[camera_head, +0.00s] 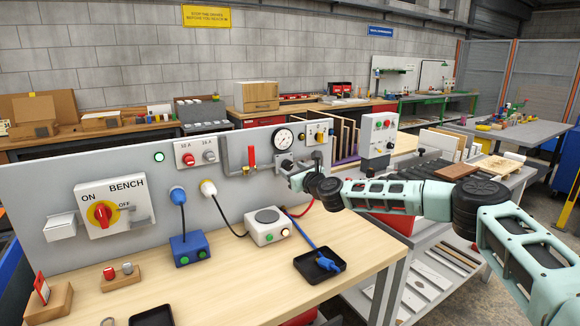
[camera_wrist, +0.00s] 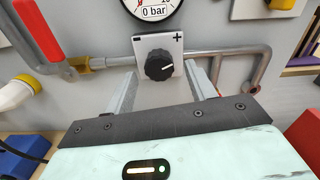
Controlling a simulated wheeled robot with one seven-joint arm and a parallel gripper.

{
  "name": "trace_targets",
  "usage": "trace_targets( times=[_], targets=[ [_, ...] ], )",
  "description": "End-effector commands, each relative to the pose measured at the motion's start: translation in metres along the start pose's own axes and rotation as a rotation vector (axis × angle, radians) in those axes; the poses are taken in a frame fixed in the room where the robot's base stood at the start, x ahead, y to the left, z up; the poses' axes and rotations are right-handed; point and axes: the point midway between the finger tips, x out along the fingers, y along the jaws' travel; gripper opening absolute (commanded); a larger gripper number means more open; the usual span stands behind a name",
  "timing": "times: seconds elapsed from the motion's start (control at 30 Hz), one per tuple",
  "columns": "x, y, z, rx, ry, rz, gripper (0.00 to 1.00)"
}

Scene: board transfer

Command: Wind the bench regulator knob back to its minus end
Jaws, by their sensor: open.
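The regulator knob (camera_wrist: 159,66) is black and ribbed, on a pale plate (camera_wrist: 143,44) with a minus at upper left and a plus at upper right. Its white mark points right and slightly up, toward the plus side. My gripper (camera_wrist: 160,73) is open, with one finger on each side of the knob; I cannot tell whether either finger touches it. In the head view my gripper (camera_head: 293,180) is at the panel below the round gauge (camera_head: 283,138), and the knob is hard to make out there. The gauge's lower part (camera_wrist: 154,10) reads "0 bar" in the wrist view.
A red valve lever (camera_wrist: 38,28) and brass pipe fitting stand left of the knob. A grey pipe (camera_wrist: 262,60) bends down at its right. Below are a white box (camera_head: 268,228), a blue box (camera_head: 190,249) with cables, and a black tray (camera_head: 320,266).

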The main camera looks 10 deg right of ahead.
Motion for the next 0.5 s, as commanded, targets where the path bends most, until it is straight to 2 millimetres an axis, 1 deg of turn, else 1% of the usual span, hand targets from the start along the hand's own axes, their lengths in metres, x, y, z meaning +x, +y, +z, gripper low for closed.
trace_targets(
  times=[0.1, 0.2, 0.5],
  targets=[
    [0.012, 0.001, 0.000, -0.001, 0.000, 0.000, 0.55],
    [0.017, 0.000, 0.000, 0.000, 0.000, -0.001, 0.55],
    [0.021, 0.000, 0.000, 0.000, 0.000, 0.000, 0.55]
  ],
)
